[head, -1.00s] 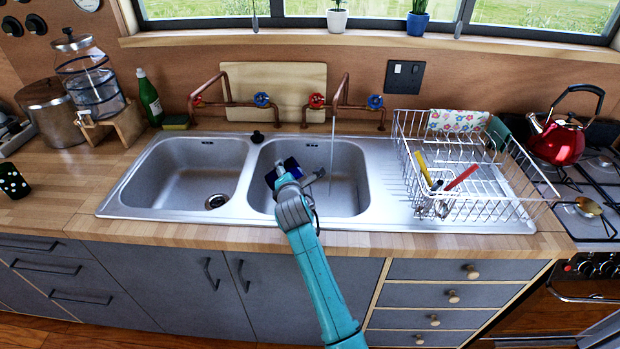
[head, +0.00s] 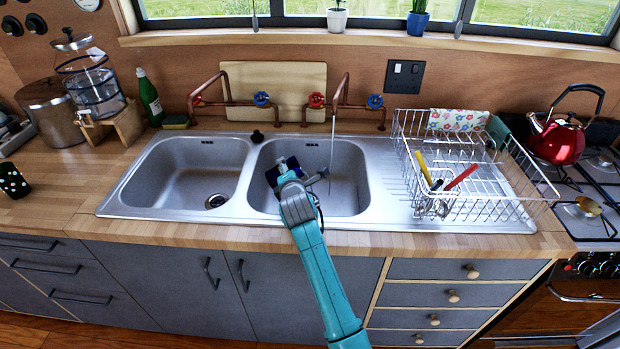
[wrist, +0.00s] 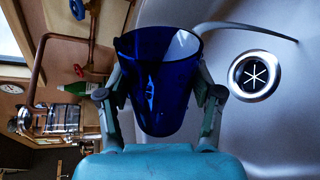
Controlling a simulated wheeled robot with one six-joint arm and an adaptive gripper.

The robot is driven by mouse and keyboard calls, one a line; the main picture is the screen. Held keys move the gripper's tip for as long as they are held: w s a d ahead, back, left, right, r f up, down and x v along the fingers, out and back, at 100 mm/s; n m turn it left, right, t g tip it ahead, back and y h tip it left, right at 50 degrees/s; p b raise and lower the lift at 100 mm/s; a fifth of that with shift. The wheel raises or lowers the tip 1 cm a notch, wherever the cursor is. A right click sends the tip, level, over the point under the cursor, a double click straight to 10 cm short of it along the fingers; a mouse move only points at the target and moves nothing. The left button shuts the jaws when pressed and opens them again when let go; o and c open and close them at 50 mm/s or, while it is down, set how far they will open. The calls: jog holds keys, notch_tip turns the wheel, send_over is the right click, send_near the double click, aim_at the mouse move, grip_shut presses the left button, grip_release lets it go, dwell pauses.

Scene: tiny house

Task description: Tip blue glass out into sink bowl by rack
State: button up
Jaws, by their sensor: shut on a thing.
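My gripper (head: 298,181) is shut on the blue glass (head: 290,163) and holds it over the right sink bowl (head: 350,185), the bowl beside the rack. In the wrist view the dark blue glass (wrist: 158,85) sits between both fingers of my gripper (wrist: 160,100). That view is turned sideways, and the glass looks tipped to about its side. Its mouth faces the top of that picture. I cannot tell whether liquid is in it. The bowl's drain (wrist: 255,75) shows at right in the wrist view.
The wire dish rack (head: 470,180) stands right of the bowl with utensils in it. A copper tap (head: 342,100) stands behind, with a thin line hanging below its spout. The left sink bowl (head: 190,175) is empty. A red kettle (head: 560,138) sits on the stove.

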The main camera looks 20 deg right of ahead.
aim_at(298, 168)
jog(key=shift+r, duration=0.2)
jog(key=shift+d+r+m+y, duration=0.3)
jog(key=shift+d+m+y, duration=0.1)
jog(key=shift+d+m, duration=0.4)
dwell(0.7)
jog(key=shift+d+r+m+y, duration=0.3)
jog(key=shift+r+m+y, duration=0.15)
jog(key=shift+m, duration=0.45)
dwell(0.6)
jog(key=shift+d+r, duration=0.1)
jog(key=shift+d, duration=0.05)
jog(key=shift+a+f+n, duration=0.3)
jog(key=shift+a, duration=0.1)
jog(key=shift+a+f+n+h, duration=0.45)
jog(key=shift+n+h, duration=0.2)
jog(key=shift+n, duration=0.25)
